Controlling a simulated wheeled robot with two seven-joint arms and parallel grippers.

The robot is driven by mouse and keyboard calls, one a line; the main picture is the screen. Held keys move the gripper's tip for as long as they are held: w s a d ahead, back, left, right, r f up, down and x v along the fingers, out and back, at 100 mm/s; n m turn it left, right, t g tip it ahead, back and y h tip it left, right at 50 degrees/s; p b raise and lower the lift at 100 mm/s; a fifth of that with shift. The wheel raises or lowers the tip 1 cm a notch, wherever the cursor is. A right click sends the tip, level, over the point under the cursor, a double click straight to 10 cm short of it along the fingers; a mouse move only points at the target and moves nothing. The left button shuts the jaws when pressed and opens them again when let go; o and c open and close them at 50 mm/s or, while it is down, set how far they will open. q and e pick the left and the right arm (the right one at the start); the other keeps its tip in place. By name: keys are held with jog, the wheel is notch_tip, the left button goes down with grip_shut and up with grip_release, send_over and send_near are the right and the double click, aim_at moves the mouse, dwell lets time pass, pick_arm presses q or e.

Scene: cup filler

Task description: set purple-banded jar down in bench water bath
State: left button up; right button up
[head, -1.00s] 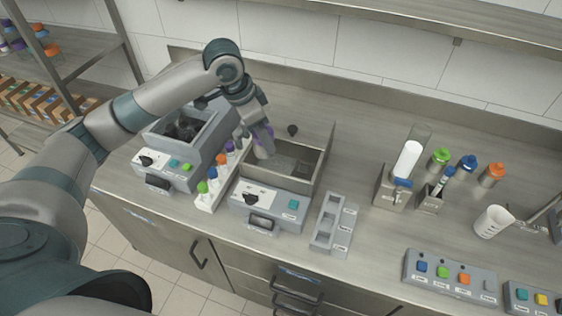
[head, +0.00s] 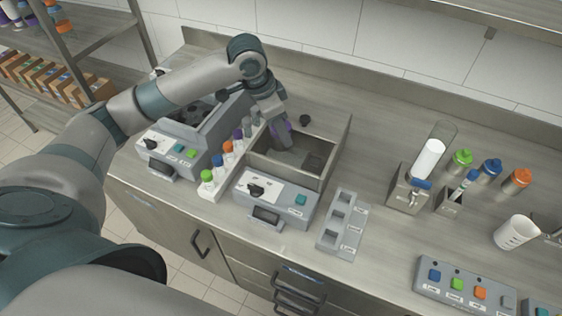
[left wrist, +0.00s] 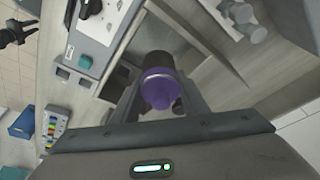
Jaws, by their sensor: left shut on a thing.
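The bench water bath (head: 328,176) is an open metal tank with a grey front panel, a black knob and a teal button. My left gripper (head: 284,137) points down over the left part of the tank. It is shut on the purple-banded jar (left wrist: 160,86), whose purple top shows between the fingers in the left wrist view. In the head view only a bit of purple (head: 288,125) shows at the fingers. The jar's lower part is hidden, and I cannot tell whether it touches the tank floor.
A white rack of colour-capped bottles (head: 208,190) stands close left of the bath, beside another grey device (head: 165,145). A grey slotted holder (head: 342,222) stands to the right.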

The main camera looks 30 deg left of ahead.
aim_at(281, 145)
pick_arm(q)
notch_tip(281, 145, down, 5)
jog(key=shift+s+r+p, duration=0.1)
jog(key=shift+r+p, duration=0.05)
jog(key=shift+p, duration=0.55)
jog(key=shift+f, duration=0.6)
jog(key=shift+f, duration=0.1)
notch_tip(281, 145, down, 2)
jog(key=shift+f+p, duration=0.25)
jog(key=shift+p, duration=0.35)
jog(key=shift+f, duration=0.55)
jog(key=o, duration=0.9)
jog(key=shift+f, duration=0.1)
jog(key=shift+c, duration=0.2)
